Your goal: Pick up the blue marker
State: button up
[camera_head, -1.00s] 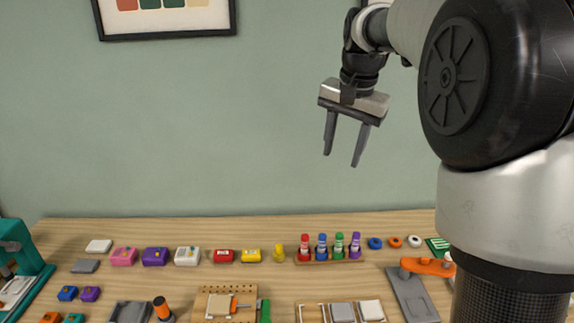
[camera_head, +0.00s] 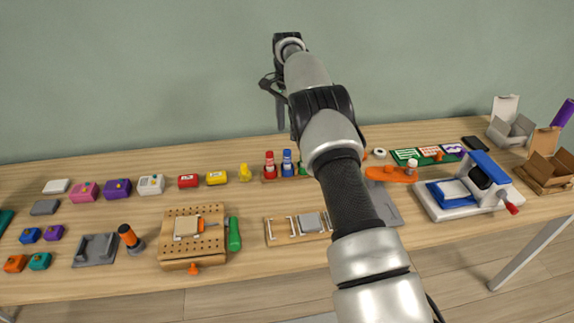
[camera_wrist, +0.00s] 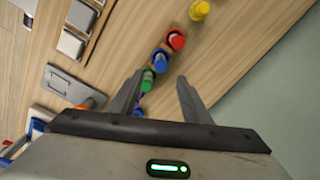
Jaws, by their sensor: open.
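The blue marker (camera_head: 287,163) stands upright in a wooden rack on the table, between a red marker (camera_head: 269,165) and a green marker (camera_head: 303,168) partly hidden by my arm. In the wrist view the blue marker (camera_wrist: 160,59) shows just beyond my fingertips, with the red marker (camera_wrist: 176,40) and green marker (camera_wrist: 148,78) on either side. My gripper (camera_wrist: 160,77) is open and empty. In the head view my gripper (camera_head: 281,115) hangs above the rack, apart from the markers, its far parts hidden.
A yellow bottle-like item (camera_head: 245,172) stands left of the rack. A pegboard fixture (camera_head: 170,250), a green-handled tool (camera_head: 234,234) and a wooden tray (camera_head: 285,240) lie in front. A blue-and-white machine (camera_head: 470,185) is at right. The wall is behind.

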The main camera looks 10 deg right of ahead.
aim_at(287, 151)
notch_tip(287, 151, down, 12)
jog(key=shift+f+b, duration=0.2)
jog(key=shift+b, duration=0.15)
jog(key=shift+c, duration=0.4)
jog(key=c, duration=0.9)
